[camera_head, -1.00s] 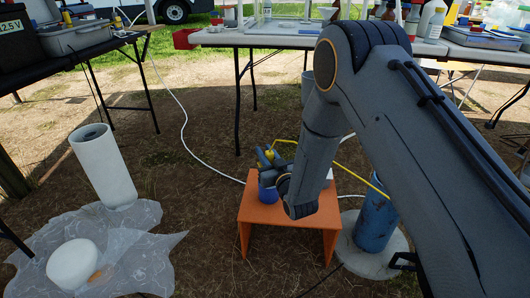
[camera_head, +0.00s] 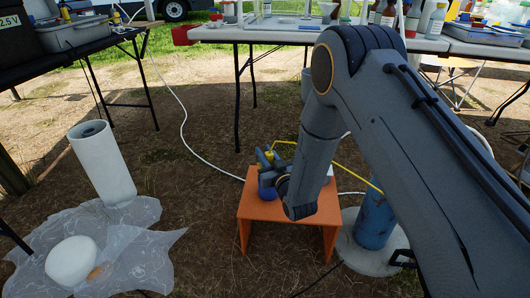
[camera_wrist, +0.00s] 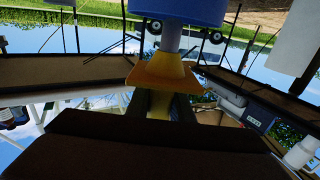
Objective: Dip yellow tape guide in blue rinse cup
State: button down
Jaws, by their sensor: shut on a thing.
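The blue rinse cup (camera_head: 267,190) stands on a small orange stool (camera_head: 250,209), partly hidden by my arm. My gripper (camera_head: 268,159) is directly above the cup and shut on the yellow tape guide (camera_head: 269,154). In the wrist view my gripper (camera_wrist: 160,102) holds the flared yellow-orange guide (camera_wrist: 160,78) between its fingers. A grey rod (camera_wrist: 171,38) extends from the guide toward the blue cup (camera_wrist: 180,10) at the top edge. I cannot tell whether the rod's tip is inside the cup. Yellow tape (camera_head: 340,166) runs from the guide to the right.
A blue pipe (camera_head: 374,219) stands on a round pale base (camera_head: 362,262) right of the stool. A white roll (camera_head: 102,162) and a white round item (camera_head: 72,261) are on plastic sheeting (camera_head: 135,245) at left. Tables with bottles stand behind. A white hose (camera_head: 186,125) crosses the ground.

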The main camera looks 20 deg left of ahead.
jog(key=shift+f+b, duration=1)
jog(key=shift+f, duration=1.25)
jog(key=shift+r, duration=0.1)
